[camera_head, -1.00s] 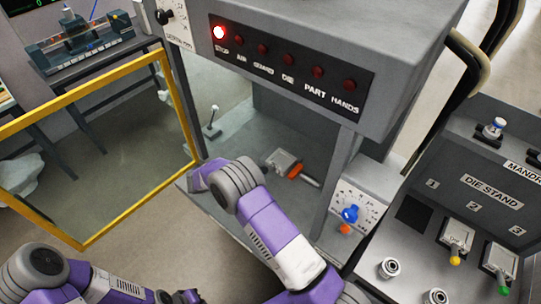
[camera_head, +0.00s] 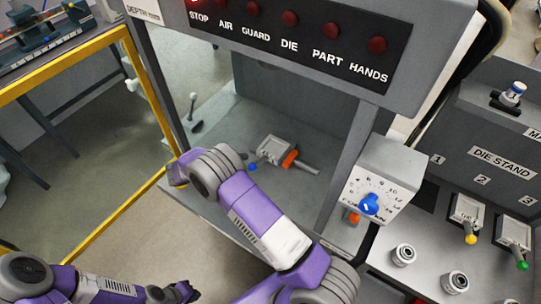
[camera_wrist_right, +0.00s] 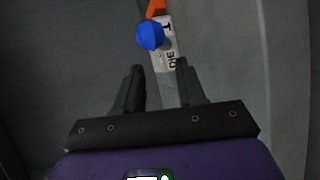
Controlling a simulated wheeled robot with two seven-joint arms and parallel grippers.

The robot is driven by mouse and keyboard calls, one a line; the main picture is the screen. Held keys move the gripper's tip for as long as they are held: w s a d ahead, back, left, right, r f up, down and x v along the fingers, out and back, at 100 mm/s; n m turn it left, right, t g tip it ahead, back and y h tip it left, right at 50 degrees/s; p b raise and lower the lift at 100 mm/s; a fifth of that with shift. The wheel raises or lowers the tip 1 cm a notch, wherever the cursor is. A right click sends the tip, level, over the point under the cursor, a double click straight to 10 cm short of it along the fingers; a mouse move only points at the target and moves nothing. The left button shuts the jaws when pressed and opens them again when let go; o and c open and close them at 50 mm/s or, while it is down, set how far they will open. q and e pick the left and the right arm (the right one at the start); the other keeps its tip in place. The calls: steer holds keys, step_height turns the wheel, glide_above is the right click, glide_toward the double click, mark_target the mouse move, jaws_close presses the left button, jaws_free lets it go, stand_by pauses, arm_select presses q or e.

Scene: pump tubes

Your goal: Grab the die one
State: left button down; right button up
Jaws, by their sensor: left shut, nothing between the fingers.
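The die (camera_head: 275,148) is a grey block with a blue knob, an orange part and a rod, lying on the machine's grey bed. In the right wrist view its white label (camera_wrist_right: 170,57) reads like "DIE 1", beside the blue knob (camera_wrist_right: 150,37). My right gripper (camera_wrist_right: 160,67) is open, with the label just beyond and partly between its fingertips; I see no grip on it. In the head view my right arm reaches in front of the bed, and its fingers cannot be made out. My left gripper (camera_head: 186,292) is shut and empty low in the head view, away from the die.
The machine's control panel (camera_head: 290,45) overhangs the bed, with a post and dial box (camera_head: 385,180) at right. A yellow-framed guard (camera_head: 75,70) stands open at left. The die stand (camera_head: 420,225) holds dies with yellow and green knobs.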

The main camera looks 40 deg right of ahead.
mark_target(258, 158)
steer(key=x, duration=0.7)
steer(key=shift+d+f+b, duration=0.25)
steer(key=shift+f+b, duration=0.05)
jaws_close()
steer(key=shift+r, duration=0.2)
stand_by(1.0)
